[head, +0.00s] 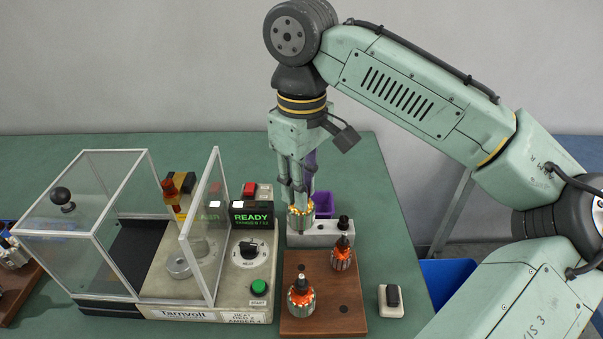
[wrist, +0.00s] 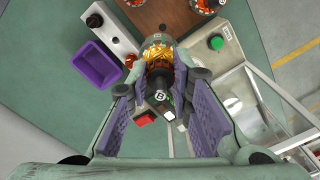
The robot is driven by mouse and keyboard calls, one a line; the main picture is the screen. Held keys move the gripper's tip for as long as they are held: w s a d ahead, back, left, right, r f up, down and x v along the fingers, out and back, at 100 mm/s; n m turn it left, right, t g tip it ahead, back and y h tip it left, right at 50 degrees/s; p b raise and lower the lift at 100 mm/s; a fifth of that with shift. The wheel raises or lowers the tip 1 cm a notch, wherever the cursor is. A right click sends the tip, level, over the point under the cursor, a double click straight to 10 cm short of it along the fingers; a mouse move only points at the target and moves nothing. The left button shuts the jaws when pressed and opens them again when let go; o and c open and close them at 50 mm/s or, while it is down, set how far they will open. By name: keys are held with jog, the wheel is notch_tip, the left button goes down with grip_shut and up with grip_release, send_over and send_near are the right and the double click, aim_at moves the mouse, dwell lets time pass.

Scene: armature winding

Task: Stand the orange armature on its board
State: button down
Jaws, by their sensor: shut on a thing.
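My gripper (head: 299,190) points straight down and is shut on the shaft end of an armature with golden-orange windings (head: 300,219). In the wrist view its windings (wrist: 159,60) show beyond the purple finger pads. The armature hangs upright by the left end of a grey block (head: 322,240); I cannot tell whether they touch. The brown board (head: 340,318) lies nearer the front. Two armatures with orange-red windings stand on it, one at front left (head: 301,300) and one at back right (head: 342,258). A small dark hole shows at its front right.
A winding machine (head: 170,314) with a clear guard and a READY display (head: 252,215) stands left of the board. A purple bin (head: 324,203) sits behind the grey block. A white switch box (head: 391,301) is at right. Another board (head: 18,290) is at far left.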

aim_at(301, 226)
jog(key=f, duration=0.2)
jog(key=s+f+b, duration=0.1)
jog(key=f, duration=0.1)
jog(key=shift+s+f, duration=0.1)
jog(key=shift+s, duration=0.05)
jog(key=shift+w+f+b, duration=0.2)
jog(key=shift+f+b, duration=0.25)
jog(key=shift+b, duration=0.05)
jog(key=shift+s+f+b, duration=0.1)
jog(key=shift+f+b, duration=0.4)
jog(key=shift+b, duration=0.1)
notch_tip(301, 226, down, 3)
jog(key=b, duration=0.3)
jog(key=shift+r, duration=0.15)
jog(key=shift+r+p, duration=0.1)
jog(key=shift+p, duration=0.35)
jog(key=shift+f+b, duration=0.75)
jog(key=shift+f, duration=0.75)
jog(key=c, duration=1.4)
grip_release()
